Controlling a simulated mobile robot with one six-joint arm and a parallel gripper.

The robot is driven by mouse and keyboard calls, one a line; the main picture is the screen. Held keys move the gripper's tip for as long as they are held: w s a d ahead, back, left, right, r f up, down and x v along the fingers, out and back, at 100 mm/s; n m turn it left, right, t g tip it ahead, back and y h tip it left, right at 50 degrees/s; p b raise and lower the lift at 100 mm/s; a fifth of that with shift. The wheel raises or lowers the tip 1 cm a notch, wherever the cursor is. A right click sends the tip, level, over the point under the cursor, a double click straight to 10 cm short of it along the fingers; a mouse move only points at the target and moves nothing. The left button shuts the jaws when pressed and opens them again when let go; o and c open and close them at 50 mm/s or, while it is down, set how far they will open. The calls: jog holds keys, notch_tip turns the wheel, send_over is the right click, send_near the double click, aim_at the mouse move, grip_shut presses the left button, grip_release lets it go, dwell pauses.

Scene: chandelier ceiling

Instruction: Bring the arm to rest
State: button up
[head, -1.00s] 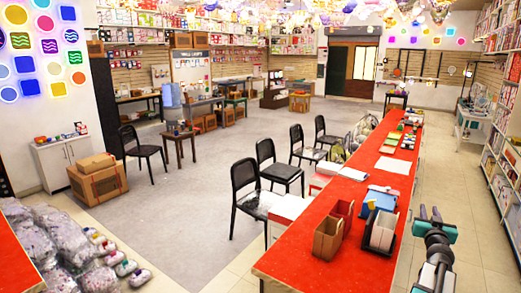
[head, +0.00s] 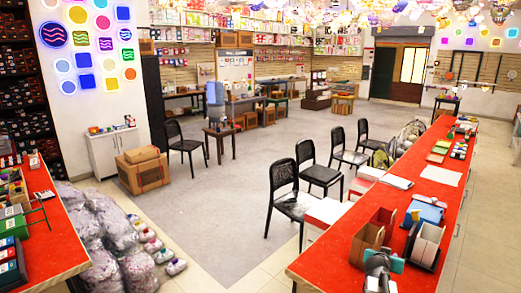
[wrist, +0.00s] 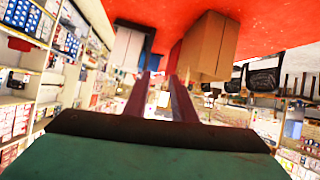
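My gripper (head: 378,248) shows at the lower right of the head view, in front of the red counter's near part. Its fingers point away from me toward the desk organizers. In the wrist view my gripper (wrist: 166,76) has two fingers with a gap between them and nothing held. The wrist picture looks upside down, with the red counter (wrist: 275,22) along the top. A brown box organizer (wrist: 208,45) and a white one (wrist: 128,48) show beyond the fingertips.
The long red counter (head: 335,262) bears a brown organizer (head: 366,246), a white-and-black organizer (head: 424,246) and a blue item (head: 428,211). Black chairs (head: 284,190) line its left side. Another red table (head: 58,232) and clear bags (head: 105,232) are at left.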

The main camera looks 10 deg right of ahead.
jog(key=a+f+n+g+y, duration=0.1)
jog(key=a+f+y, duration=0.1)
jog(key=a+f, duration=0.35)
jog(key=a+f+n+g+y, duration=0.1)
jog(key=a+f, duration=0.2)
jog(key=a, duration=0.6)
jog(key=s+a+f+n+g+y, duration=0.2)
jog(key=s+a+f, duration=0.2)
jog(key=a, duration=0.7)
jog(key=s+a+f+n+g+y, duration=0.2)
jog(key=s+a+f+n, duration=0.1)
jog(key=a, duration=0.8)
jog(key=s+a+f+n+g+y, duration=0.2)
jog(key=s+a+f+y, duration=0.15)
jog(key=a, duration=0.75)
jog(key=s+f+g+b, duration=0.1)
jog(key=s+f+b, duration=0.6)
jog(key=f, duration=0.6)
jog(key=s+f+g+b, duration=0.2)
jog(key=s+f+b, duration=0.5)
jog(key=s+f, duration=0.3)
jog(key=s+f+g+b, duration=0.2)
jog(key=s+f+b, duration=0.6)
jog(key=f, duration=1)
jog(key=shift+s+d+f+h, duration=0.15)
jog(key=shift+s+d+h, duration=0.1)
jog(key=shift+d+h, duration=0.15)
